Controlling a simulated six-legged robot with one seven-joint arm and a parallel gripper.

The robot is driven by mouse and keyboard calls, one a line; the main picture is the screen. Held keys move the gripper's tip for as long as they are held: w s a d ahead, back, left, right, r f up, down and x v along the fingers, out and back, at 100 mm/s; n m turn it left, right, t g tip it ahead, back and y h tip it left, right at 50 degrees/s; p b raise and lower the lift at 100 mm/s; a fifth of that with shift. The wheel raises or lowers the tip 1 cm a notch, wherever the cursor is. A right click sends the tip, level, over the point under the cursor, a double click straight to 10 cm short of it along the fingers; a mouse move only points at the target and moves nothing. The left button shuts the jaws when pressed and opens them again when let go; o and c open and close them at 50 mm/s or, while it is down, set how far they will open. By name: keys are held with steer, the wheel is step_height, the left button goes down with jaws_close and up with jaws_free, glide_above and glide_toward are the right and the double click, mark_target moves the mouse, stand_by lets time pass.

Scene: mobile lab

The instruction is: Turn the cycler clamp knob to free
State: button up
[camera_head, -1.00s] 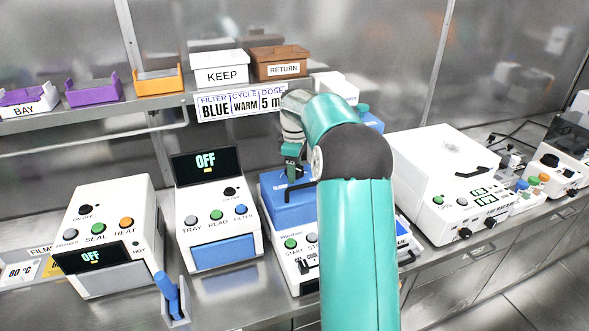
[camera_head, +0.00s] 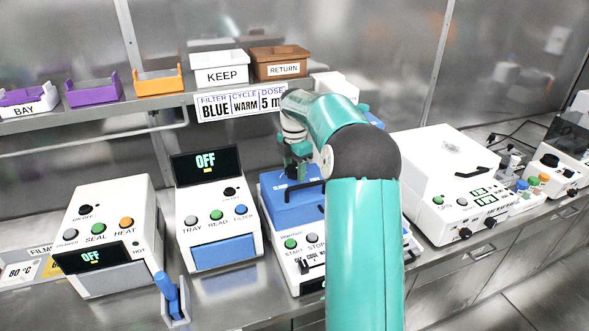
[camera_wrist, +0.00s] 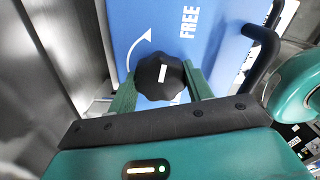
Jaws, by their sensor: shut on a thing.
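The cycler (camera_head: 292,208) is a white box with a blue lid, in the middle of the bench in the head view. In the wrist view its black clamp knob (camera_wrist: 160,77) sits on the blue lid (camera_wrist: 208,55). A white mark on the knob's face points up and slightly right in the picture. A white curved arrow runs up toward the word FREE (camera_wrist: 188,22), above and right of the knob. My gripper (camera_wrist: 161,88) has its green fingers on both sides of the knob and is shut on it. In the head view the knob is hidden by my gripper (camera_head: 297,172).
A black lid handle (camera_wrist: 262,45) stands right of the knob. The reader (camera_head: 215,210) and sealer (camera_head: 105,235) are at left, and a white machine (camera_head: 450,185) at right. The shelf above holds the KEEP box (camera_head: 219,68) and RETURN box (camera_head: 281,63).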

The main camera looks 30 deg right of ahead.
mark_target(294, 168)
steer(key=shift+r+n, duration=0.15)
steer(key=shift+n, duration=0.45)
steer(key=o, duration=1)
step_height(294, 168, up, 14)
steer(key=shift+f, duration=0.2)
